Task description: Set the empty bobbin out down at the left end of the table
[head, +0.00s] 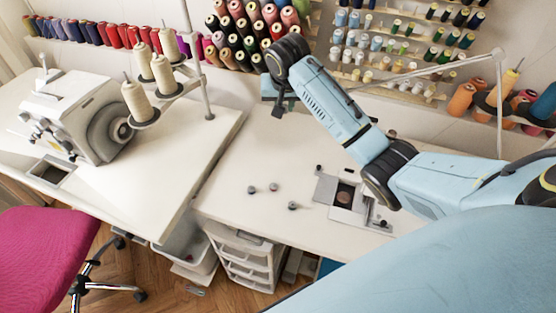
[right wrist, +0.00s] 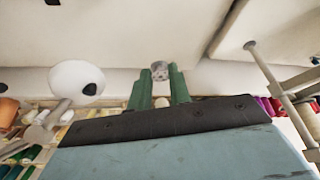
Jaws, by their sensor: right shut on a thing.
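My right gripper (head: 279,108) hangs over the back left part of the right-hand table (head: 232,160), near the thread racks. In the right wrist view the green fingers of my right gripper (right wrist: 160,88) are shut on a small grey, perforated bobbin (right wrist: 160,70) at their tips. The bobbin cannot be made out in the head view. Three small bobbins stand apart on the table: one on the left (head: 252,189), one in the middle (head: 274,187) and one nearer the front (head: 292,206). My left gripper is not in view.
A metal machine plate (head: 326,189) lies right of the bobbins. A serger (head: 75,118) with thread cones stands on the left-hand table (head: 150,190); a thin pole (head: 207,95) rises near the tables' seam. The right-hand table's left end is clear. Spool racks (head: 245,35) line the wall.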

